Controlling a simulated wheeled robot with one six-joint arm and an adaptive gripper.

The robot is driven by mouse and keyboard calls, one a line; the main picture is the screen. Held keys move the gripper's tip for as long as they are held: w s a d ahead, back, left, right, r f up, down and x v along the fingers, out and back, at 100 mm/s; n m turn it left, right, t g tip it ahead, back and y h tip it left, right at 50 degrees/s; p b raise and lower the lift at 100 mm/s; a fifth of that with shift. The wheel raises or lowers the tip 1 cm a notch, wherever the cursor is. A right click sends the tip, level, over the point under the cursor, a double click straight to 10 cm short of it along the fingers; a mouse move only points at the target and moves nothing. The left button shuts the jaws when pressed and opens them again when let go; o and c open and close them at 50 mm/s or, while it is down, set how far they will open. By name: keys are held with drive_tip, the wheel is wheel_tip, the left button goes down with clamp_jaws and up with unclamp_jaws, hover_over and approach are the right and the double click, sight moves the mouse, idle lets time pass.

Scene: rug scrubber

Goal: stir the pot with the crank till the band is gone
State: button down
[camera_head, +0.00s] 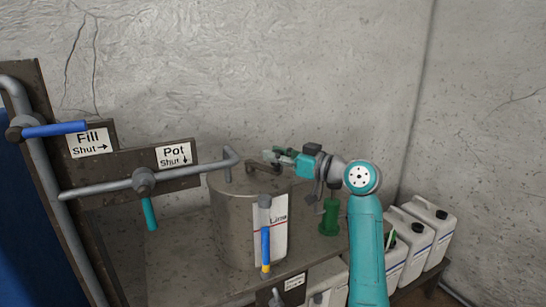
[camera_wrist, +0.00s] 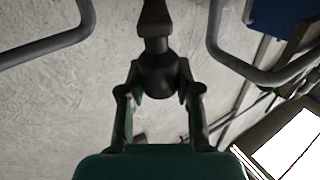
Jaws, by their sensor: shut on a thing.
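The grey metal pot (camera_head: 232,225) stands on the bench against the wall. My gripper (camera_head: 275,157) is above its lid, reaching in from the right. In the wrist view my gripper (camera_wrist: 158,90) is shut on the dark round grip of the crank (camera_wrist: 157,72), with a finger on each side. The crank's arm runs to the top of that view. A narrow upright piece, blue above and yellow below (camera_head: 265,250), shows on the pot's front by a white "Line" plate (camera_head: 280,225). I cannot tell whether it is the band.
A blue-handled "Fill" valve (camera_head: 55,129) and a teal-handled "Pot" valve (camera_head: 150,212) sit on pipes at left; their handles point right and down. A green device (camera_head: 329,217) stands right of the pot. White jugs (camera_head: 430,228) line the right side.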

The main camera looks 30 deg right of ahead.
drive_tip(key=shift+w+d+f, duration=0.1)
drive_tip(key=shift+w+d, duration=0.1)
drive_tip(key=shift+d, duration=0.2)
drive_tip(key=c, duration=0.8)
unclamp_jaws()
drive_tip(key=v, duration=1.2)
